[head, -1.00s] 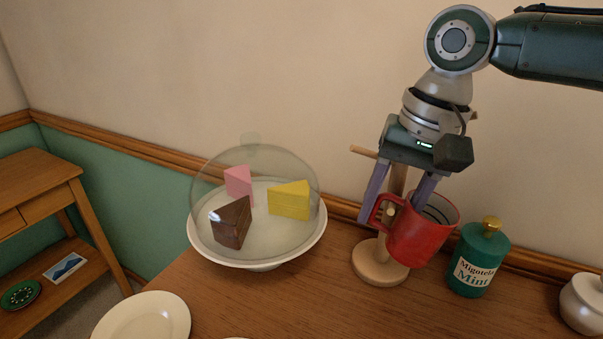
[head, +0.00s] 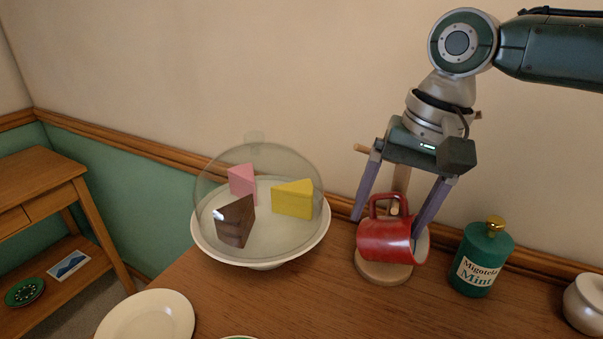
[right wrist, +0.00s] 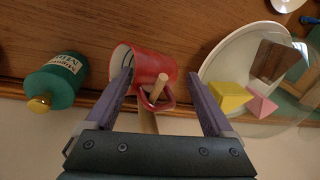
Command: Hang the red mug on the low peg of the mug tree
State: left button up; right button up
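The red mug (head: 385,242) lies on its side in the air at the mug tree, its handle upward and its mouth to the right. The light wood mug tree (head: 375,270) has a round base and a post behind the mug. A low peg's end shows at the handle opening; in the right wrist view the peg (right wrist: 158,88) appears to pass through the handle of the mug (right wrist: 152,67). My right gripper (head: 387,226) is open wide, with its fingers on either side of the mug. One fingertip overlaps the mouth; contact is unclear. My left gripper is out of view.
A green mint canister (head: 482,262) stands close right of the tree, with a white pot (head: 584,303) farther right. A glass dome over cake slices on a white stand (head: 262,262) is at left. A plate (head: 148,315) lies in front. The wall is close behind.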

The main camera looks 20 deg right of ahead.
jog(key=shift+d, duration=0.4)
